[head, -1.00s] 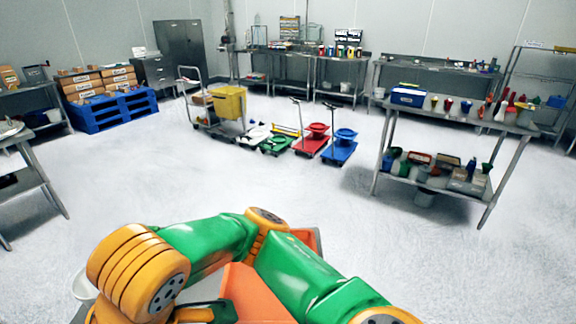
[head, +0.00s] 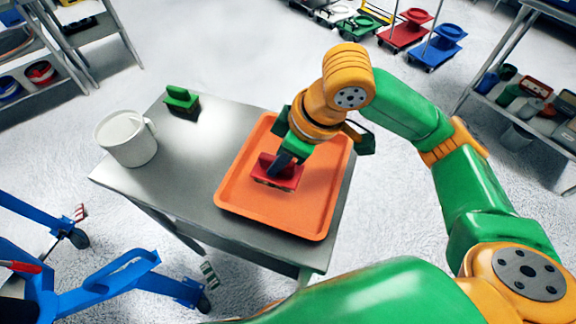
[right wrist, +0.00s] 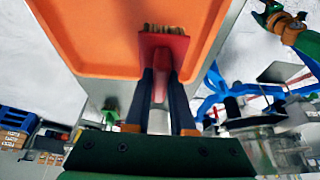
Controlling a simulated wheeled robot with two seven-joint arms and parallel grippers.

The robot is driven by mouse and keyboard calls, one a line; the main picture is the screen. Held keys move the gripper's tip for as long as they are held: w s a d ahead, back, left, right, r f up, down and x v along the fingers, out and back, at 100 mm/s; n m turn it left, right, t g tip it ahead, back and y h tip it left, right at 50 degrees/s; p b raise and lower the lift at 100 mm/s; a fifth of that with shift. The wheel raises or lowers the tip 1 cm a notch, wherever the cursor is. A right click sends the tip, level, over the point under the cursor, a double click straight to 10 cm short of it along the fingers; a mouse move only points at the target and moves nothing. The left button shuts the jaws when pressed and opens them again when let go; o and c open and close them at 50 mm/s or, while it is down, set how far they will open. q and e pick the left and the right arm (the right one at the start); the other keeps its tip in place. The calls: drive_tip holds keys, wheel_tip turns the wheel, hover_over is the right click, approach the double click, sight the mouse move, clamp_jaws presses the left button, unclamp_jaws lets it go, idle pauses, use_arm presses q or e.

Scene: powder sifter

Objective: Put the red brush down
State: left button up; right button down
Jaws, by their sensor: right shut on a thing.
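The red brush (head: 284,180) has a red block with pale bristles below it. I cannot tell whether the bristles touch the tray. My right gripper (head: 284,160) reaches down from above and is shut on the brush's handle. In the right wrist view the brush (right wrist: 164,42) shows at the fingertips, its handle between the two dark fingers. The tray (right wrist: 95,35) lies just beyond it.
The tray lies on a small steel table (head: 190,180). A white mug (head: 127,138) stands at the table's left and a green brush (head: 182,102) at its far edge. A blue wheeled frame (head: 110,275) is at lower left. Bare tabletop lies between mug and tray.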

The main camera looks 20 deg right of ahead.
sight(285, 169)
drive_tip(key=shift+w+d+f, duration=0.3)
drive_tip(key=shift+f, duration=0.25)
drive_tip(key=shift+w+d+f, duration=0.25)
drive_tip(key=shift+w+f, duration=0.05)
drive_tip(key=shift+f, duration=0.2)
drive_tip(key=f, duration=0.4)
drive_tip(key=shift+w+d, duration=0.35)
drive_tip(key=shift+f, duration=0.15)
drive_tip(key=c, duration=0.8)
unclamp_jaws()
drive_tip(key=shift+o, duration=0.2)
drive_tip(key=p+v, duration=0.1)
drive_tip(key=v, duration=1.1)
